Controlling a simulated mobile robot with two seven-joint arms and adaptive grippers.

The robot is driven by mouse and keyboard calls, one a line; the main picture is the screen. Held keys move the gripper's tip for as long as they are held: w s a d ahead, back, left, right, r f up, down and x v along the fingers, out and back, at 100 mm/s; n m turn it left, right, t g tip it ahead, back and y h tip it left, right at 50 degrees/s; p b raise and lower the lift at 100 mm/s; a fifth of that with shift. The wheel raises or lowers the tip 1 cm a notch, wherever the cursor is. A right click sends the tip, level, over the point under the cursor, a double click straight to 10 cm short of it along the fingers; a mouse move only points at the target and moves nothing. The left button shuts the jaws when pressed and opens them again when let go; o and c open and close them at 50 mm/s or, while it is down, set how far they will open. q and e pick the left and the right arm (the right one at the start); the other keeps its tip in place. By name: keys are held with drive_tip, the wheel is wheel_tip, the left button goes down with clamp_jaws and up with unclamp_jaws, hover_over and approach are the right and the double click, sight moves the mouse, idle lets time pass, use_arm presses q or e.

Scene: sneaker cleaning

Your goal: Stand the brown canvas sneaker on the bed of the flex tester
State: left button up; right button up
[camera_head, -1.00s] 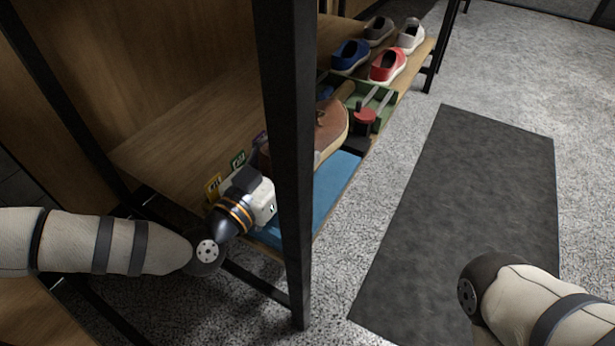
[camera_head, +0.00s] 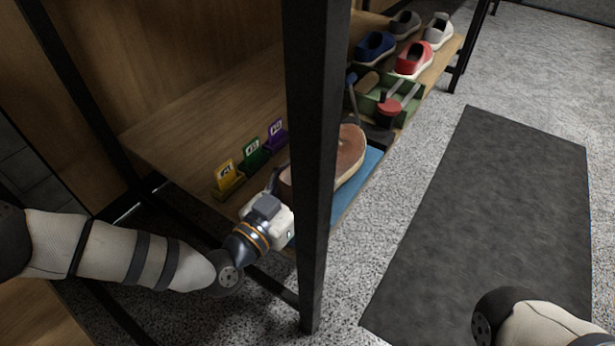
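The brown sneaker (camera_head: 350,154) is above or on the blue mat (camera_head: 357,185) near the shelf's front edge. It looks tipped, with its broad tan underside partly showing. A black post hides its middle. My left gripper (camera_head: 276,186) reaches in from the left at the sneaker's near end. Its fingertips are mostly hidden by its own body and the post, so I cannot tell whether it grips the sneaker. A green device with a red knob (camera_head: 389,106) and grey bars stands behind the sneaker; it may be the flex tester. My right gripper is out of view.
Yellow (camera_head: 228,178), green (camera_head: 254,152) and purple (camera_head: 277,134) tag holders stand left of the sneaker. Blue (camera_head: 375,47), red (camera_head: 414,59), grey and white shoes sit at the far end. The black post (camera_head: 318,160) blocks the view. The shelf's back left is bare.

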use_arm(q)
drive_tip(key=shift+f, duration=0.15)
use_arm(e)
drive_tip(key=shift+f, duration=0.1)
use_arm(q)
drive_tip(key=o, duration=2)
drive_tip(key=shift+f, duration=0.1)
drive_tip(key=shift+s, duration=0.1)
drive_tip(key=shift+r+p, duration=0.55)
drive_tip(key=shift+r, duration=0.15)
drive_tip(key=p+v, duration=0.2)
drive_tip(key=v, duration=1)
drive_tip(key=shift+p, duration=0.35)
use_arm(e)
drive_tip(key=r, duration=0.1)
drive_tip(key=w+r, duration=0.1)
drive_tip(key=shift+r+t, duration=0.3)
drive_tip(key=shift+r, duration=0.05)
